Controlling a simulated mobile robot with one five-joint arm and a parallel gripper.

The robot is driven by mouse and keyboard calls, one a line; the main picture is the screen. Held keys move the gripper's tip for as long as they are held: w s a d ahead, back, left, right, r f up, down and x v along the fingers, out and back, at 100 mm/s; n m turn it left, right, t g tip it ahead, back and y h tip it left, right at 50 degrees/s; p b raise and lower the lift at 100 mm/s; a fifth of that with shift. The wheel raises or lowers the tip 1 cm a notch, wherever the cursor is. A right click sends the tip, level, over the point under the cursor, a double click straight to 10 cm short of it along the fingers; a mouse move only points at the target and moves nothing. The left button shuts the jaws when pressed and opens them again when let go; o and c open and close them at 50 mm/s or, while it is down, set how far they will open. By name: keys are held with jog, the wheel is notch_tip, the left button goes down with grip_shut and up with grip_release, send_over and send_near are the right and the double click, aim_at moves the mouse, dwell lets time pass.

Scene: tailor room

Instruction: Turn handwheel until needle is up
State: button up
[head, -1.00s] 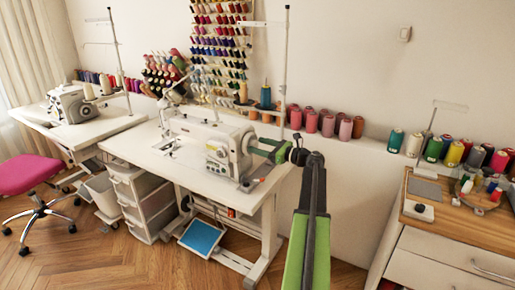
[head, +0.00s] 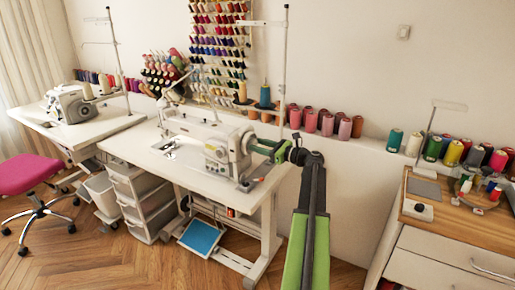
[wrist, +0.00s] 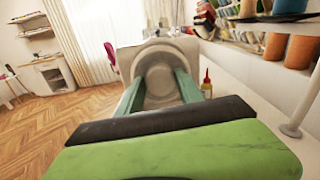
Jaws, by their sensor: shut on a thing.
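The white sewing machine (head: 203,137) stands on its white table (head: 130,147) in the head view. Its handwheel (head: 247,143) is at the right end of the machine, partly hidden by my gripper (head: 254,146). In the wrist view the round grey handwheel (wrist: 158,78) sits between the two green fingers of my gripper (wrist: 159,88). The fingers are shut on it, one on each side. The needle area is at the left end of the machine; the needle is too small to tell whether it is up or down.
A small bottle with a red cap (wrist: 206,84) stands beside the handwheel. Thread cones (head: 327,124) line the wall ledge behind. A thread stand pole (head: 284,75) rises close behind my gripper. A wooden-topped cabinet (head: 450,211) stands at the right, with open floor in front.

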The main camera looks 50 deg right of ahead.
jog(key=shift+a+n, duration=0.15)
jog(key=shift+n, duration=0.35)
jog(key=shift+f+n+b, duration=0.2)
jog(key=shift+n, duration=4.75)
jog(key=shift+f+n+b, duration=0.2)
jog(key=shift+f+n, duration=0.05)
jog(key=shift+n, duration=4.65)
jog(key=shift+f+n+b, duration=0.2)
jog(key=shift+n, duration=4.75)
